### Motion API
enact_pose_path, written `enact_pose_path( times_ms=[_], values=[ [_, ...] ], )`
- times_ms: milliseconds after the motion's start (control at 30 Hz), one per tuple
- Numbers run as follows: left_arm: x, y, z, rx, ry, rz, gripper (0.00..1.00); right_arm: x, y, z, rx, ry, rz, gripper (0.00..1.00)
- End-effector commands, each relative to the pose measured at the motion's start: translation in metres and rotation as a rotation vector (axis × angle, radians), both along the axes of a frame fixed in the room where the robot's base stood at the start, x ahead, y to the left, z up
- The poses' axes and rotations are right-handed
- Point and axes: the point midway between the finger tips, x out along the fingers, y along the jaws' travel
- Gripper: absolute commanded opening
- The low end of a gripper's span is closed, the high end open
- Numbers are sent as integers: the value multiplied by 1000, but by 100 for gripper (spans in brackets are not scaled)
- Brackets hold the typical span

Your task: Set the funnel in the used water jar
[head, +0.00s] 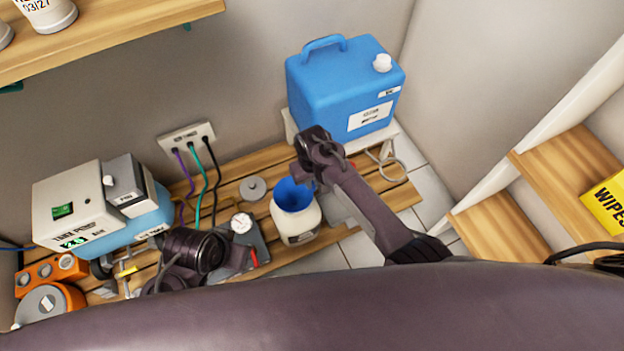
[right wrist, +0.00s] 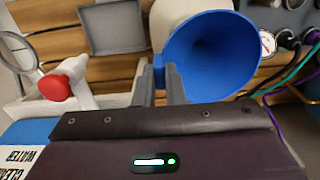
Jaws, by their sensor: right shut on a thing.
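The blue funnel (head: 293,194) is at the mouth of the white used water jar (head: 297,226), wide end up. Its blue bowl (right wrist: 213,55) also shows in the right wrist view, with part of the white jar (right wrist: 180,14) behind it. My right gripper (right wrist: 165,84) is shut on the funnel's edge; in the head view, it (head: 306,180) is just above the jar. The funnel's spout is hidden, so I cannot tell how deep it sits. My left arm is low at the left in the head view; its fingers are not clear.
A blue water container (head: 343,85) stands behind on a white stand. A grey tray (right wrist: 113,28) lies beside the jar. A white-and-blue machine (head: 75,212), a gauge (head: 241,223) and hanging cables (head: 197,178) are to the left. A round grey lid (head: 253,188) lies on the slatted bench.

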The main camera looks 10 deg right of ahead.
Motion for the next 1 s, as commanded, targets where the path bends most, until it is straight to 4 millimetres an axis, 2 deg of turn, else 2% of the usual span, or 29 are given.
enact_pose_path(
  times_ms=[1000],
  values=[
    [0,0,-9,0,0,0,36,0,0,-15,0,0,0,0]
  ],
)
